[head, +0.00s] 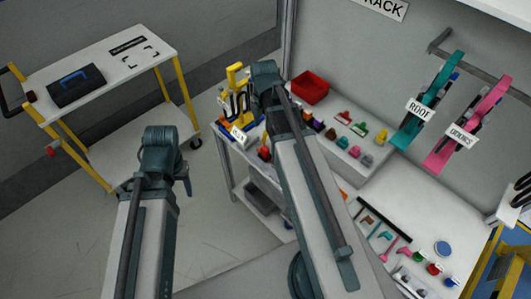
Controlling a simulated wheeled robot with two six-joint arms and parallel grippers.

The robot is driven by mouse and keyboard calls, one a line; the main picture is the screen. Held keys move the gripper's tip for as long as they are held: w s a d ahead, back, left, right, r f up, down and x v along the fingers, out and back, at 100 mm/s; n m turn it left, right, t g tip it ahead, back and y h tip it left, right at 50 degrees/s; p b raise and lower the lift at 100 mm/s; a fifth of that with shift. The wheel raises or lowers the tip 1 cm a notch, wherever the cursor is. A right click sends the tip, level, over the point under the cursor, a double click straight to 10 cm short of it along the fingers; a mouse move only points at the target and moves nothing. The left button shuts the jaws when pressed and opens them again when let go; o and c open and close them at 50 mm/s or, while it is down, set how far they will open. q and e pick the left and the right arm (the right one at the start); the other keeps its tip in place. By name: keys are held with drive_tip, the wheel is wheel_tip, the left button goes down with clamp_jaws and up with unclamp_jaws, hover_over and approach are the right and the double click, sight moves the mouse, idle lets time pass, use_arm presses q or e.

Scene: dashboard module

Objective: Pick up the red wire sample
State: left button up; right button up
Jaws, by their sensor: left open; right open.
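I cannot single out the red wire sample with certainty. Small coloured pieces, red, green, yellow and pink among them, sit on the bench's raised shelf, including a small red piece (343,117). My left arm stands at the left over the floor, and my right arm stands in front of the bench. The jaws of both grippers are hidden behind the arms. I see nothing held.
A red bin (310,87) stands at the back of the bench. Teal (428,95) and pink (480,110) holders labelled ROOF and DOORS hang on the wall rail. A white cart (110,70) with a dark case (76,87) stands at the left. Open floor lies between cart and bench.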

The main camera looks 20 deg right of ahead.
sight(265, 148)
wheel_tip(265, 148, down, 9)
drive_tip(key=b, duration=0.8)
drive_tip(key=shift+r, duration=0.3)
wheel_tip(265, 148, down, 5)
drive_tip(key=b, duration=0.5)
drive_tip(key=shift+d+f, duration=0.15)
drive_tip(key=shift+f, duration=0.05)
drive_tip(key=shift+r, duration=0.1)
clamp_jaws()
